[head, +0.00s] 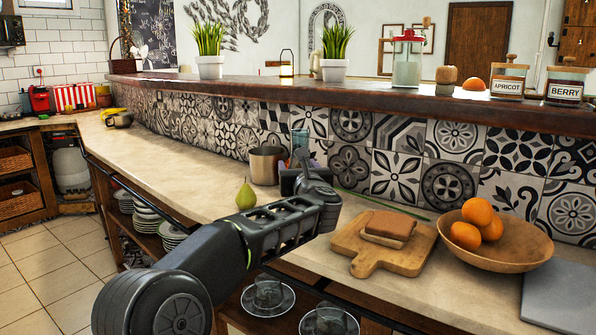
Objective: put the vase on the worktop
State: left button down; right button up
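The worktop (178,168) is the long beige counter below the patterned tile wall. My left arm comes in from the lower left, and its gripper (302,172) is over the worktop near the tile wall. A small bluish, glass-like object (299,139) shows just above and behind the gripper; it may be the vase, but most of it is hidden. The fingers are dark and seen from behind, so I cannot tell whether they are open or closed on it. My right gripper is not in view.
A metal pot (266,165) and a green pear (246,195) stand left of the gripper. A cutting board (352,244) with bread and a wooden bowl (520,248) of oranges are to the right. The raised ledge (400,98) holds plants and jars. The worktop's left stretch is clear.

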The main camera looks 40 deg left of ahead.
pick_arm(q)
jog(key=c, duration=0.9)
grip_release()
jog(key=shift+f, duration=0.1)
jog(key=o, duration=0.5)
jog(key=shift+r, duration=0.2)
jog(key=shift+s+d, duration=0.1)
jog(key=shift+d, duration=0.1)
jog(key=v, duration=1.1)
jog(key=shift+s+d+b, duration=0.25)
jog(key=shift+b, duration=0.15)
